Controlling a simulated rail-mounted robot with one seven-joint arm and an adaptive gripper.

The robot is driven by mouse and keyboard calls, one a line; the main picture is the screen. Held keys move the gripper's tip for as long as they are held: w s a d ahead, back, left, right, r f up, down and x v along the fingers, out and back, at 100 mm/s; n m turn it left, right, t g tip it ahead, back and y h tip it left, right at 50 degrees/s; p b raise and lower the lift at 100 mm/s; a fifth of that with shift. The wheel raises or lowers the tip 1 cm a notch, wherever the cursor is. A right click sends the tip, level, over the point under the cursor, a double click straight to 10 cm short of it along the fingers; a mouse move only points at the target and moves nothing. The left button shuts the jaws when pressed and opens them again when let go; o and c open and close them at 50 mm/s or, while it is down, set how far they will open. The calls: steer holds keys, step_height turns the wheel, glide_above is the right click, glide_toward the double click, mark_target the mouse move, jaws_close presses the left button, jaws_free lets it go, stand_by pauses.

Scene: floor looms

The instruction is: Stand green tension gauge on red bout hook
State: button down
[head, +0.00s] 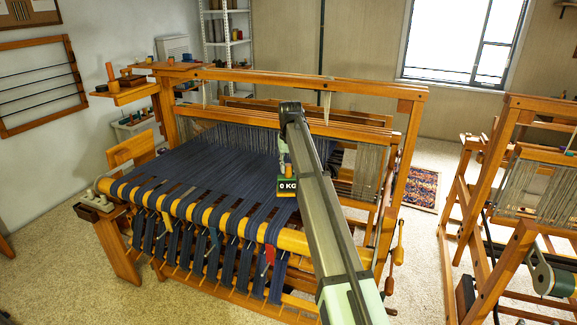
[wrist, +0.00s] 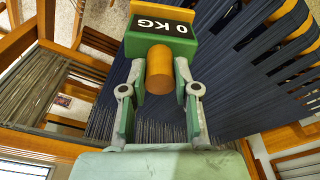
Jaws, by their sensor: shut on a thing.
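The green tension gauge (head: 287,187) has a black display reading "0 KG" and an orange cylindrical part. In the wrist view the gauge (wrist: 137,45) is in my gripper (wrist: 160,72), with a finger on each side of the orange part. In the head view my gripper (head: 284,163) is partly hidden by my arm and holds the gauge over the dark blue warp. A small red piece (head: 268,254), which looks like the red bout hook, is among the hanging warp bouts below the front beam, lower and left of the gauge. It is too small to make out its shape.
The wooden loom (head: 414,150) surrounds the warp, with a yellowish front beam (head: 295,241) and hanging blue bouts. A shelf with small objects (head: 130,92) stands at its left. Another loom (head: 505,130) is at the right, with carpet floor (head: 425,255) between.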

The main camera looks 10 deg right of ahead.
mark_target(289, 177)
steer(key=shift+f+b, duration=1.5)
steer(key=shift+f, duration=1.55)
steer(key=shift+f, duration=0.4)
steer(key=c, duration=0.8)
jaws_free()
steer(key=shift+r, duration=0.1)
